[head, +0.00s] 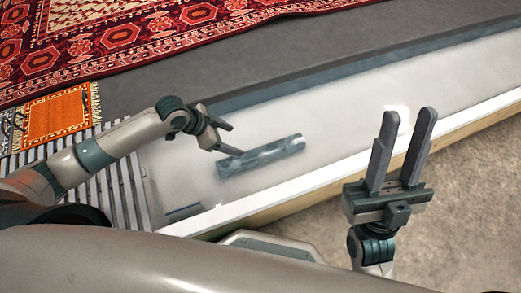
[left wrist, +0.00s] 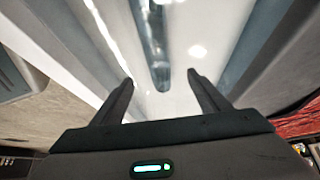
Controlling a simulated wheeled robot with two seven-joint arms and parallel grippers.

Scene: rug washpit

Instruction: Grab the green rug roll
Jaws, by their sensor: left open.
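The green rug roll (head: 262,156), a blue-green streaked cylinder, lies in the pale washpit (head: 330,125). In the left wrist view the roll (left wrist: 154,45) runs away from the camera, its near end just ahead of the gap between the fingers. My left gripper (head: 234,140) is open and empty, beside the roll's left part in the head view. Its fingers (left wrist: 161,78) show apart in the left wrist view; I cannot tell its exact height above the roll. My right gripper (head: 409,113) is open and empty, pointing up at the right, away from the roll.
A white rim (head: 330,173) bounds the pit's near side, with a dark blue edge (head: 290,85) on the far side. A slatted grate (head: 98,178) is at the left. A red patterned rug (head: 100,40) and an orange rug (head: 58,112) lie beyond. A short dark strip (head: 184,212) lies in the pit.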

